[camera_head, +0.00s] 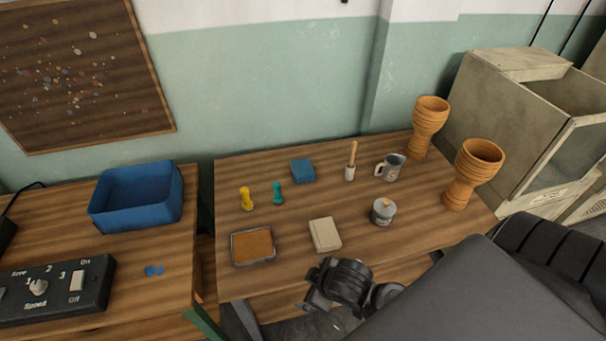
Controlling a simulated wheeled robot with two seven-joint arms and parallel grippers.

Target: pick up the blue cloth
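A small, flat blue square (303,171), which looks like the folded blue cloth, lies near the back edge of the right-hand wooden table, by the wall. Nothing covers it. My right arm comes in from the lower right, and its dark end with the gripper (318,290) is at the table's front edge, well in front of the blue cloth and apart from it. Its fingers are too unclear to tell whether they are open. My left gripper is not in view.
Near the cloth stand a teal piece (278,193), a yellow piece (246,199) and a wooden-handled brush (350,162). A tray (235,250), a beige block (325,235), a lidded can (383,212), a jug (390,168) and two goblet drums (471,175) share the table. A blue bin (137,197) stands left.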

